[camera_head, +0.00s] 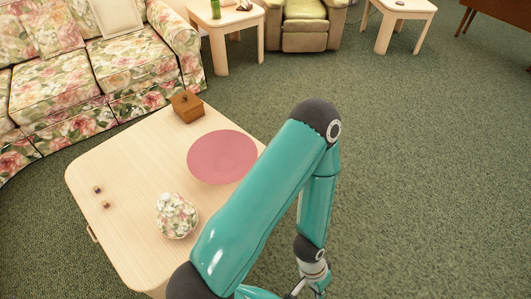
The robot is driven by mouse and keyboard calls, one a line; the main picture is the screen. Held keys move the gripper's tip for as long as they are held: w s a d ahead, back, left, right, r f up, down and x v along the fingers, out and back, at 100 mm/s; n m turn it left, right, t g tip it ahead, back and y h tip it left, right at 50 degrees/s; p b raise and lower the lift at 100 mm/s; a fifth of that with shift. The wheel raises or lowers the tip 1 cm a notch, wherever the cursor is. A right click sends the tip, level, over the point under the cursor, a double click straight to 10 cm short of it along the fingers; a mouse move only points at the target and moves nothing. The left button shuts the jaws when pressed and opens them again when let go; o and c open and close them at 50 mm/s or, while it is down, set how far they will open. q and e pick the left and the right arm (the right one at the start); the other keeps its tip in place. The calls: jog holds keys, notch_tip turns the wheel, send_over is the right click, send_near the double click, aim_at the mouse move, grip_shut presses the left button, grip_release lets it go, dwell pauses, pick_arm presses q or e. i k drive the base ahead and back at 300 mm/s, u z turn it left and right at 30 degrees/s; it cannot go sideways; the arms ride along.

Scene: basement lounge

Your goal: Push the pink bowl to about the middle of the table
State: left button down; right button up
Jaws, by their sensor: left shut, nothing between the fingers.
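The pink bowl (222,157) stands on the pale wooden table (140,160), toward its right edge in the picture, and looks like a plain round disc from above. My left arm crosses in front of the table's right side and bends down at the elbow. My left gripper (297,288) is low at the bottom edge of the picture, right of the table and well apart from the bowl. It is shut with nothing in it, and only part of it shows. My right gripper is not in view.
A wooden box (187,106) stands just behind the bowl. A round floral object (177,215) stands nearer, left of my arm. The tabletop's middle is clear. A floral sofa (90,70) stands behind the table.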

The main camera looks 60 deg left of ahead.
aim_at(224, 156)
jog(key=u, duration=0.35)
jog(key=i, duration=1.25)
jog(key=u, duration=1.2)
jog(key=i, duration=0.75)
jog(key=u, duration=0.4)
jog(key=k, duration=0.9)
jog(key=u, duration=0.2)
jog(key=i, duration=0.9)
jog(key=z, duration=0.1)
